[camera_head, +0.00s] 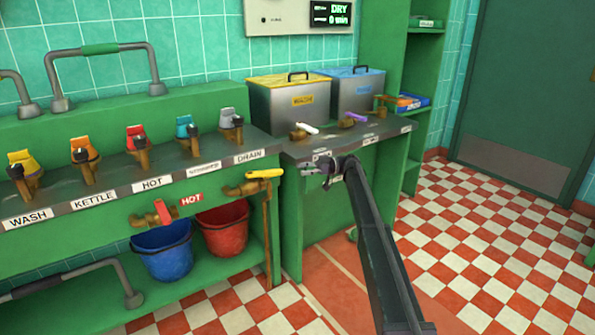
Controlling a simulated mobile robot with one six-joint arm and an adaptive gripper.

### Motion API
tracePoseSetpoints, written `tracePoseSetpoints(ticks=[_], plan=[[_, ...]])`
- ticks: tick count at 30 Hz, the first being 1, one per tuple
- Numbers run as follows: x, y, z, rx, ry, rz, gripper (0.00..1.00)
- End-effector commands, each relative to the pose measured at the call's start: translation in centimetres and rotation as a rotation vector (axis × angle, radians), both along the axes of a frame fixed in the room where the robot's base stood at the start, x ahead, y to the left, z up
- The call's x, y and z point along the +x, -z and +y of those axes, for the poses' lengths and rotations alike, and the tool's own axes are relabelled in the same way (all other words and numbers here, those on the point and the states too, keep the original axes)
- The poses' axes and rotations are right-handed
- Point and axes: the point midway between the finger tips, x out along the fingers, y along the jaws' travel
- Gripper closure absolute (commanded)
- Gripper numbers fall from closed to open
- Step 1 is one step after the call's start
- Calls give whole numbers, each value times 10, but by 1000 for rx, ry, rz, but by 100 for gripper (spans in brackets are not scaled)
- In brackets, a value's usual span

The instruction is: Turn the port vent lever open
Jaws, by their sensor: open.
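My gripper (306,170) is open and empty, just in front of the dark right-hand counter's front edge. Two brass valves stand on that counter, one with a white lever (307,128) and one with a purple lever (354,118). The white lever is above and behind my gripper, apart from it; the purple one is farther right. Small labels on the counter edge (369,141) are too small to read, so I cannot tell which lever is the port vent. My gripper partly covers the edge near the left label.
A left counter (110,190) carries several coloured levers labelled WASH, KETTLE, HOT and DRAIN. A yellow-handled tap (264,174) sticks out left of my gripper. Two lidded metal bins (290,108) stand behind the valves. Blue (163,252) and red (223,232) buckets sit below. Checkered floor is clear at right.

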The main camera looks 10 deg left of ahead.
Motion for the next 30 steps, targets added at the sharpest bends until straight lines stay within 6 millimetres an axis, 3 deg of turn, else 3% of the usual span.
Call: tracePoseSetpoints(ticks=[8, 15, 20, 23, 30], plan=[[0, 0, -1, 0, 0, 0, 29], [-12, 6, -8, -45, 10, 22, 100], [-41, 22, -26, -171, 44, 87, 100], [-70, 39, -45, -297, 85, 153, 100], [-154, 90, -108, -673, 267, 361, 100]])
